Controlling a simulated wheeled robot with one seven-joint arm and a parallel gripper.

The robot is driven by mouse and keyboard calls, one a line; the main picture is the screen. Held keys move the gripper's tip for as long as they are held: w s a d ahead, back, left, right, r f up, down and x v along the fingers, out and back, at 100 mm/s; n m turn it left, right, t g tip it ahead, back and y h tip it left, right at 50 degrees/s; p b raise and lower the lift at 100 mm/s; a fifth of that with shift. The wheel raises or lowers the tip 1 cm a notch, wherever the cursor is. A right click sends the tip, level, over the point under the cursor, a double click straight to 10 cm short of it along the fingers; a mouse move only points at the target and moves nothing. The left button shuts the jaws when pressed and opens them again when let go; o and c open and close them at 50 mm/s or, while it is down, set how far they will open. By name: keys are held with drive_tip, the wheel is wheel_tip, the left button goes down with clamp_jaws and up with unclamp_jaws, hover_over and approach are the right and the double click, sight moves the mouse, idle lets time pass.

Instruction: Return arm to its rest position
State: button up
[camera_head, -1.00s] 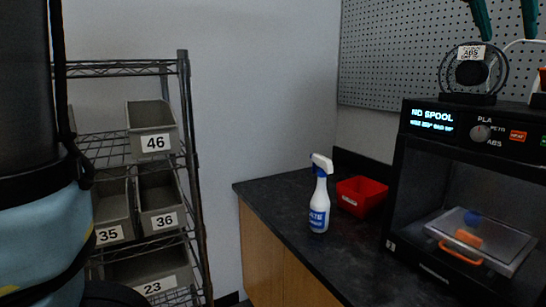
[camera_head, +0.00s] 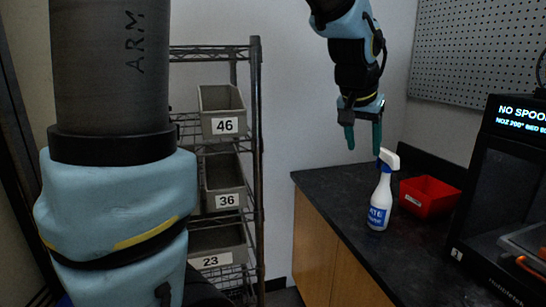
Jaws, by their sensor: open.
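My gripper (camera_head: 363,136) hangs from my arm at the upper middle right, its two green fingers pointing down. The fingers are apart with nothing between them. It appears just above and to the left of the head of a white spray bottle (camera_head: 380,198) with a blue label, which stands upright on the dark counter. I cannot tell the exact gap between fingers and bottle. A large blue and dark grey part of my arm (camera_head: 118,215) fills the left side.
A wire shelf rack with grey bins marked 46 (camera_head: 222,108), 36 (camera_head: 228,180) and 23 (camera_head: 215,242) stands behind my arm. A red bin (camera_head: 430,196) and a black 3D printer (camera_head: 492,190) are right of the bottle. The counter (camera_head: 328,195) is clear left of the bottle.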

drive_tip(key=s+a+f+n+g+y, duration=0.1)
drive_tip(key=s+a+f+n, duration=0.1)
drive_tip(key=a+f, duration=0.3)
drive_tip(key=s+a+f+n+g+y, duration=0.1)
drive_tip(key=a+f, duration=0.5)
drive_tip(key=a, duration=0.7)
drive_tip(key=s+a+f+n+g+y, duration=0.1)
drive_tip(key=s+a+f+n, duration=0.2)
drive_tip(key=a, duration=0.6)
wheel_tip(320, 180, down, 2)
drive_tip(key=shift+s+a+f+n, duration=0.15)
drive_tip(key=shift+a+f+n, duration=0.15)
drive_tip(key=shift+a, duration=0.1)
